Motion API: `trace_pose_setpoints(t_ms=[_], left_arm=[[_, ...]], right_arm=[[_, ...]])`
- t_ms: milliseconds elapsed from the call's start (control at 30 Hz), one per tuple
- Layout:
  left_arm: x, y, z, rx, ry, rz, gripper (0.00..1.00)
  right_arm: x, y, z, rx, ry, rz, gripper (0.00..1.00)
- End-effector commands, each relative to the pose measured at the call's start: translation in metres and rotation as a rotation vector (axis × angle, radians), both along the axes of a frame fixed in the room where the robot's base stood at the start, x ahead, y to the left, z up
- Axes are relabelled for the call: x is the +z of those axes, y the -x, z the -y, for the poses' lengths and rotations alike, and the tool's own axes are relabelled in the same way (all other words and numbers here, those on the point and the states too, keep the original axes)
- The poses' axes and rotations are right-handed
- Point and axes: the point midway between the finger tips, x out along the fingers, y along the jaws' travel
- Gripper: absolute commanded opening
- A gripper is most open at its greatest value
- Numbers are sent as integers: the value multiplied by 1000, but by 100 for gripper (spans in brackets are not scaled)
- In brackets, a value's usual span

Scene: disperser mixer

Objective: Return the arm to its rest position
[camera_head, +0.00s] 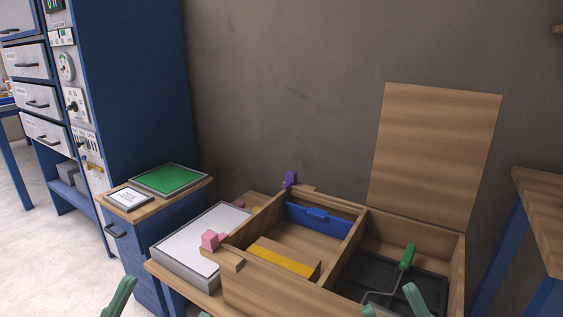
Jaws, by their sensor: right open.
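My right gripper (392,307) shows at the bottom edge, right of centre, as two green fingertips spread apart with nothing seen between them. It is in front of the right part of an open wooden box (250,294). At the lower left, a green fingertip of my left gripper (118,298) shows. A small green bit at the bottom edge further right may be its other finger. The rest of both arms is out of view.
The box's lid (435,150) stands upright. Inside are a blue piece (318,221), a yellow strip (283,261) and a green-handled tool (407,258). A blue cabinet (135,80) is left; a wooden-topped table (540,205) is right.

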Motion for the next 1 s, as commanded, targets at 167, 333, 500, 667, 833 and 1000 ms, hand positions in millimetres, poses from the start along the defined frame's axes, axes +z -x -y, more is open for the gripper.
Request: trace_pose_setpoints(t_ms=[167, 333, 500, 667, 833, 1000], left_arm=[[-3, -30, -5, 37, 1, -176, 92], [-30, -59, -13, 89, 2, -428, 92], [-72, -74, -23, 145, 1, -733, 92], [-118, -64, -32, 192, -1, -1034, 92], [-163, -31, -38, 232, -7, -1333, 92], [-193, 5, -41, 254, -10, -1539, 92]], right_arm=[[-6, -32, 16, -36, -50, -245, 44], [-33, -61, 23, -93, -51, -494, 44], [-75, -76, 33, -156, -50, -795, 44], [-122, -66, 42, -210, -47, -1095, 44], [-166, -33, 48, -258, -41, -1392, 44], [-196, 3, 50, -284, -37, -1598, 44]])
